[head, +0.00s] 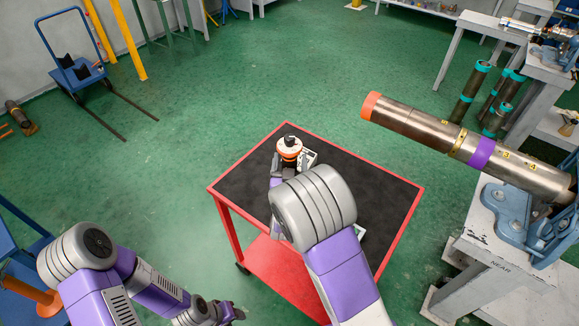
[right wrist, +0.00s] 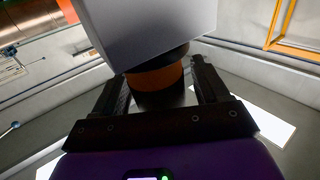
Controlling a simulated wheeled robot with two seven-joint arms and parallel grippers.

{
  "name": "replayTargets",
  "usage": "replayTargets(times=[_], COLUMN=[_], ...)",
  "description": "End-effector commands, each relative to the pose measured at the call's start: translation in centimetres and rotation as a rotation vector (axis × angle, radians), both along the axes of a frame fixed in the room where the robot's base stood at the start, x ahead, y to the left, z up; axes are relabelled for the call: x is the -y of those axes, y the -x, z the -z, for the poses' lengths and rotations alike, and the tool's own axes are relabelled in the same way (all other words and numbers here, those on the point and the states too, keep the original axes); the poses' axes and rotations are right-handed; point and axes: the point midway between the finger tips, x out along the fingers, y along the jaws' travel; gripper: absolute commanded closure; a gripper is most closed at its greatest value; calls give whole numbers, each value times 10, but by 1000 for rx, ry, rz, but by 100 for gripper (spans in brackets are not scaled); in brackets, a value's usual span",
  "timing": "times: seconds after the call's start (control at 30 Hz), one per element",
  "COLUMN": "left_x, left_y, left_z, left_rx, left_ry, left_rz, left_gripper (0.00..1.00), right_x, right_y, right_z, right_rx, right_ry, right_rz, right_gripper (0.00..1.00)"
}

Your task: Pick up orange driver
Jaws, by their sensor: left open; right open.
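The orange driver (head: 289,149), orange and white with a black top, stands on the black top of the red cart (head: 378,182). My right arm reaches over the cart and its gripper is at the driver, mostly hidden by the arm in the head view. In the right wrist view the open right gripper (right wrist: 160,90) has one finger on each side of the driver's orange and black part (right wrist: 155,76). I cannot tell whether they touch. My left gripper (head: 230,312) is open and empty at the bottom of the head view, left of the cart.
A grey block (right wrist: 145,30) fills the top of the right wrist view. A steel pipe (head: 420,125) with an orange end is held in a blue vise (head: 530,230) and overhangs the floor right of the cart. A blue trolley (head: 75,70) stands far left. The green floor between is clear.

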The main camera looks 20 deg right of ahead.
Motion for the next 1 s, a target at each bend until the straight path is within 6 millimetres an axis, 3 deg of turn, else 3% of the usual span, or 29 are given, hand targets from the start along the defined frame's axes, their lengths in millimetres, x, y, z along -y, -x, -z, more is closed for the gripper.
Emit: replayTargets(times=[0.17,0.63,1.0], left_x=[0,0,0], left_y=[0,0,0], left_z=[0,0,-2], left_rx=[0,0,0], left_ry=[0,0,0], left_rz=[0,0,0], left_gripper=[57,57,57], right_x=[0,-1,-1], right_y=[0,0,0], right_z=[0,0,-7], right_rx=[0,-1,7], right_ry=[0,0,-1], right_rz=[-1,-1,-1], right_gripper=[28,100,100])
